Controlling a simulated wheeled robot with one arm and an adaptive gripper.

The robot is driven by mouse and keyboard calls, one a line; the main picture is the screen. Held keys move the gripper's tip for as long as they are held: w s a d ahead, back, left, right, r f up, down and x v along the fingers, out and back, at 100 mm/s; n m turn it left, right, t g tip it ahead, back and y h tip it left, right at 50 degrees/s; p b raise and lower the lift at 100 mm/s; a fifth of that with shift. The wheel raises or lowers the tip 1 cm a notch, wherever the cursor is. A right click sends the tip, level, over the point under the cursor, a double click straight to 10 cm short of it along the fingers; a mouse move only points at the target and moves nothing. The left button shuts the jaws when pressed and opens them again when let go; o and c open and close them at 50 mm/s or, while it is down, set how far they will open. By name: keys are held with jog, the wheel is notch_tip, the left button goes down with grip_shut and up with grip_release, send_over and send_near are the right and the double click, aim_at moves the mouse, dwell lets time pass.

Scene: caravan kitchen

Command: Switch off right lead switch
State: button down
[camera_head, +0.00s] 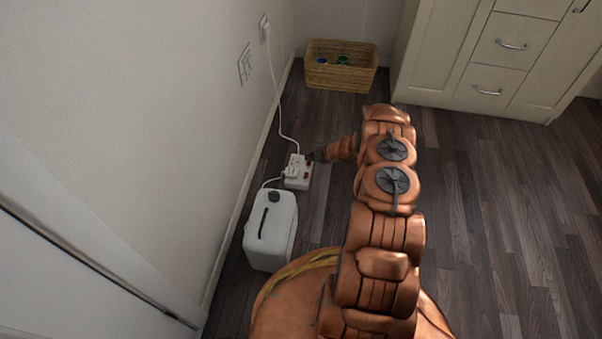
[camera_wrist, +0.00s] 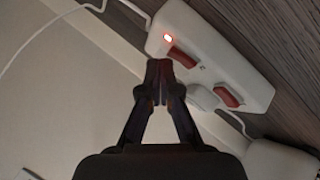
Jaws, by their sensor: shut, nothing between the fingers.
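The white extension lead (camera_head: 298,172) lies on the floor by the left wall, and it fills the upper right of the wrist view (camera_wrist: 205,50). I cannot tell which the task calls right. My gripper (camera_wrist: 160,72) is shut and empty, its tips close to the switch by the glowing light; contact is unclear. In the head view my gripper (camera_head: 317,155) is at the lead's far right corner.
A white plug (camera_wrist: 201,97) is in the lead between the switches. A white appliance (camera_head: 270,229) stands just nearer me, with a cable to the lead. Another cable rises to a wall plug (camera_head: 264,28). A wicker basket (camera_head: 340,75) stands behind. Floor to the right is clear.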

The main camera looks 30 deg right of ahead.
aim_at(310, 164)
jog(key=shift+f, duration=0.25)
jog(key=shift+r, duration=0.2)
dwell(0.4)
jog(key=shift+s+r+p, duration=0.1)
jog(key=shift+r+p, duration=0.25)
jog(key=shift+r, duration=0.25)
jog(key=shift+r, duration=0.1)
notch_tip(310, 164, up, 7)
jog(key=p, duration=0.3)
jog(key=shift+s+a, duration=0.3)
jog(key=shift+a, duration=0.05)
dwell(0.4)
